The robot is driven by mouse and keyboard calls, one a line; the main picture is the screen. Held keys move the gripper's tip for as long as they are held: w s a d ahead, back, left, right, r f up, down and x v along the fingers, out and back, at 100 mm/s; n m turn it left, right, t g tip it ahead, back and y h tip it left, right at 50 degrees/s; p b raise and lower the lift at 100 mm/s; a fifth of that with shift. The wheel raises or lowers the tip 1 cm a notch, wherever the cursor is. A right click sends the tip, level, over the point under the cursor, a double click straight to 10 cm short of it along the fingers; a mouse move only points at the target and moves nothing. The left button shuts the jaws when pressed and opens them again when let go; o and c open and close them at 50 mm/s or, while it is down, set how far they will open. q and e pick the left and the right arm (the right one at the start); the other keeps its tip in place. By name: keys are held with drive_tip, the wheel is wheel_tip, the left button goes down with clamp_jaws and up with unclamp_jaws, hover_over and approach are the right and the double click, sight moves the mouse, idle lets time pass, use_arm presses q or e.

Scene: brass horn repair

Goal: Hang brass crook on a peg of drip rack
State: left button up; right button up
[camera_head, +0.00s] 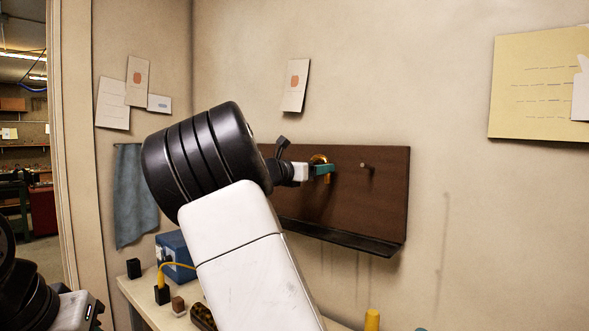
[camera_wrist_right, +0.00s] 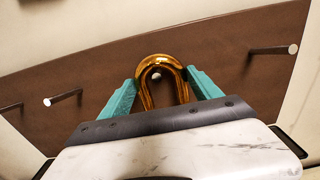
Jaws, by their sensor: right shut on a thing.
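The brass crook (camera_head: 318,158) is a shiny gold U-shaped tube. It also shows in the right wrist view (camera_wrist_right: 146,88), bend upward, between the teal fingers. My right gripper (camera_head: 323,170) is shut on it, in front of the drip rack (camera_head: 390,205), a brown board on the wall with a dark ledge. In the right wrist view, a pale peg end (camera_wrist_right: 156,76) shows inside the crook's bend; I cannot tell how far the peg reaches through. The crook's lower ends are hidden behind my gripper (camera_wrist_right: 163,95). My left gripper is out of view.
Other bare pegs stick out of the board, one to the right (camera_wrist_right: 275,50) and one to the left (camera_wrist_right: 62,97) of the crook. A blue box (camera_head: 175,250) and small items stand on the bench below. A blue cloth (camera_head: 134,200) hangs at left.

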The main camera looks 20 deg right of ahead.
drive_tip(key=o, duration=1.5)
drive_tip(key=shift+a, duration=0.15)
